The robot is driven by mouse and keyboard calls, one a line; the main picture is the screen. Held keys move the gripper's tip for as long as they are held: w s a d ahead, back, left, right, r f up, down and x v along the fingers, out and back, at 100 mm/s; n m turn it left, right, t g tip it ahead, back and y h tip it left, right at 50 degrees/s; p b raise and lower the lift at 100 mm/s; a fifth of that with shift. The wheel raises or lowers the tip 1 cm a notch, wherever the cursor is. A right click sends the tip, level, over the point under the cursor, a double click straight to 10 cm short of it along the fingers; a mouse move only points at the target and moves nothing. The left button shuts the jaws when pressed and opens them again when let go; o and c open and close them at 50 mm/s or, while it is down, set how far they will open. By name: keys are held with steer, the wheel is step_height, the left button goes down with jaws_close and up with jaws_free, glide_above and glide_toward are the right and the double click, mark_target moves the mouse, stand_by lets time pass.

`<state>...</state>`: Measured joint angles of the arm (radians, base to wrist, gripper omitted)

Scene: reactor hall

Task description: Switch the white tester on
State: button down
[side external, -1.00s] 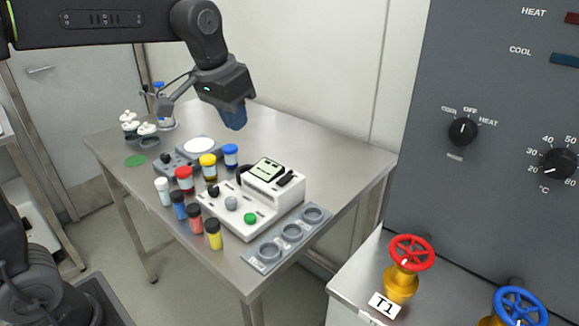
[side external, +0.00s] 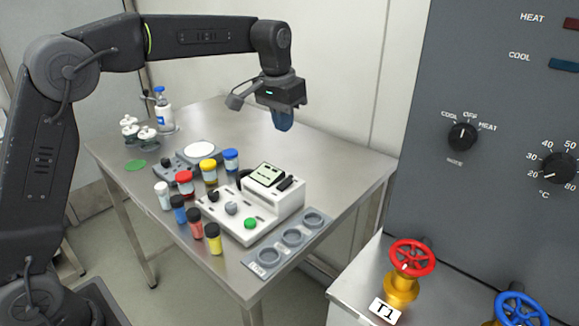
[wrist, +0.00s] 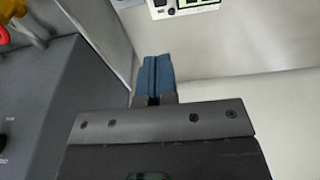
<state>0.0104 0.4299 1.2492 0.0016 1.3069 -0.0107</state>
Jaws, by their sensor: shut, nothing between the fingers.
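The white tester (side external: 262,207) stands on the steel table in the side view, with a small display on its raised back part. A black knob (side external: 213,196), a grey knob (side external: 231,208) and a green button (side external: 250,223) sit along its lower front. A corner of the tester (wrist: 183,8) shows at the top of the wrist view. My gripper (side external: 284,122) hangs above the table, behind and above the tester, apart from it. Its blue fingers (wrist: 154,78) are shut with nothing between them. The tester's power state cannot be told.
Capped jars and vials (side external: 208,172) stand left of the tester. A grey device with a white plate (side external: 199,150) and a bottle (side external: 162,110) stand further back. The table's back right is clear.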

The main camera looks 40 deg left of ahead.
mark_target(288, 181)
steer(key=f, duration=0.4)
steer(key=w+f, duration=0.1)
steer(key=f, duration=0.4)
steer(key=w+f, duration=0.1)
steer(key=f, duration=0.4)
steer(key=shift+w, duration=0.1)
steer(key=shift+f, duration=0.2)
steer(key=shift+s+r, duration=0.35)
steer(key=shift+s, duration=0.3)
step_height(288, 181, up, 14)
steer(key=s, duration=0.2)
stand_by(0.3)
